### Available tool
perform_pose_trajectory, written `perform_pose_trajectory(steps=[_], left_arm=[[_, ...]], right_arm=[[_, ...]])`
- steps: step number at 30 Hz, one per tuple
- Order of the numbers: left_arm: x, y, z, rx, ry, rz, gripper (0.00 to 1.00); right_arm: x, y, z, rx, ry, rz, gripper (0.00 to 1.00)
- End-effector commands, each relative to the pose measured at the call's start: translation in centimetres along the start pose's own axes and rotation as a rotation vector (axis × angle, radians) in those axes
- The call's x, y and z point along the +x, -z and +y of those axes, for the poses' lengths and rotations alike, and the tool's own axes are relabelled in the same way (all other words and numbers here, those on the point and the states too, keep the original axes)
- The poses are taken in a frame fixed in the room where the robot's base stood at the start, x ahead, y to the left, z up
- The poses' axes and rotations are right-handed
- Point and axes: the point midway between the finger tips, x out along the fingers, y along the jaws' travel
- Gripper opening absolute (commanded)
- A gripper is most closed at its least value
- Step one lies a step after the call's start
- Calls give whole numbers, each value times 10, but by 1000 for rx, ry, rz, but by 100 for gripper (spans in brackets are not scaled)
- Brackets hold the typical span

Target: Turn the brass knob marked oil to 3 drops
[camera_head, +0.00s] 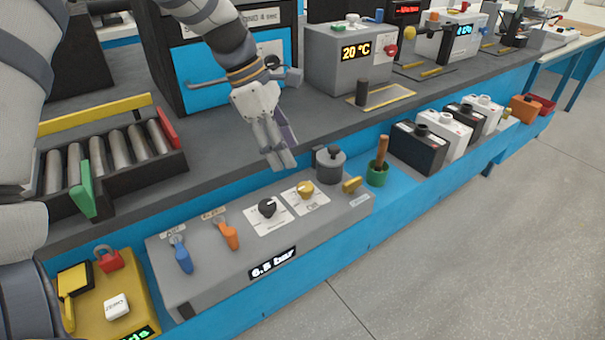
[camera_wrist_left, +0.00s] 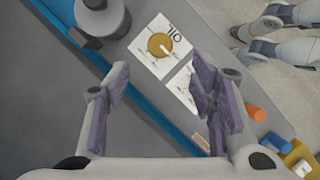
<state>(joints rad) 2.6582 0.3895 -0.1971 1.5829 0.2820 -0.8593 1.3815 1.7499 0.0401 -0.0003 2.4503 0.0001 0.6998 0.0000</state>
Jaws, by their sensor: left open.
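The brass knob (camera_head: 305,188) sits on a white scale card on top of the grey box with the 6.5 bar display. In the left wrist view the knob (camera_wrist_left: 159,45) is round with a pale pointer mark, beside the word OIL; the scale marks are too small to read. My left gripper (camera_head: 281,160) is above the far side of the box, fingers pointing down, apart from the knob. In the left wrist view its fingers (camera_wrist_left: 162,88) are spread with nothing between them, and the knob appears beyond them. My right gripper is not in view.
A black knob (camera_head: 267,208) on its own card is left of the brass one. Blue (camera_head: 182,256) and orange (camera_head: 229,236) levers are further left. A brass piece (camera_head: 352,184) projects at the right end.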

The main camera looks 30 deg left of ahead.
Motion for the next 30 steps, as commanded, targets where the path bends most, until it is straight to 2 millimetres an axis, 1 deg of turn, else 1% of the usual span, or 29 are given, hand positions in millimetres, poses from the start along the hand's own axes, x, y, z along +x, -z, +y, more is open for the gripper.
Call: perform_pose_trajectory(steps=[1, 3, 6, 9, 13, 21, 26, 27, 28, 30], left_arm=[[18, 2, -1, -4, 12, 3, 50], [38, 2, -1, -3, 12, 3, 50], [61, 3, -1, -3, 10, 3, 50], [77, 2, -1, -2, 8, 2, 50], [88, 2, -1, -2, 5, 2, 50], [88, 1, 0, 0, 1, 1, 50], [88, 1, 0, 0, 1, 1, 14], [88, 1, 0, 0, 1, 1, 5], [88, 1, 0, 0, 1, 1, 3], [88, 1, 0, 0, 1, 1, 3]], right_arm=[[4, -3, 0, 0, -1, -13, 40], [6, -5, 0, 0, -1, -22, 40], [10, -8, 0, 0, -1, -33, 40], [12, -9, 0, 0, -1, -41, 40], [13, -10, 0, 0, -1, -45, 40], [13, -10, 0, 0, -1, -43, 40], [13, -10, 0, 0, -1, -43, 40], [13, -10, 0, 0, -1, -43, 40], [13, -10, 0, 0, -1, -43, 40], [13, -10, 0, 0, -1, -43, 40]])
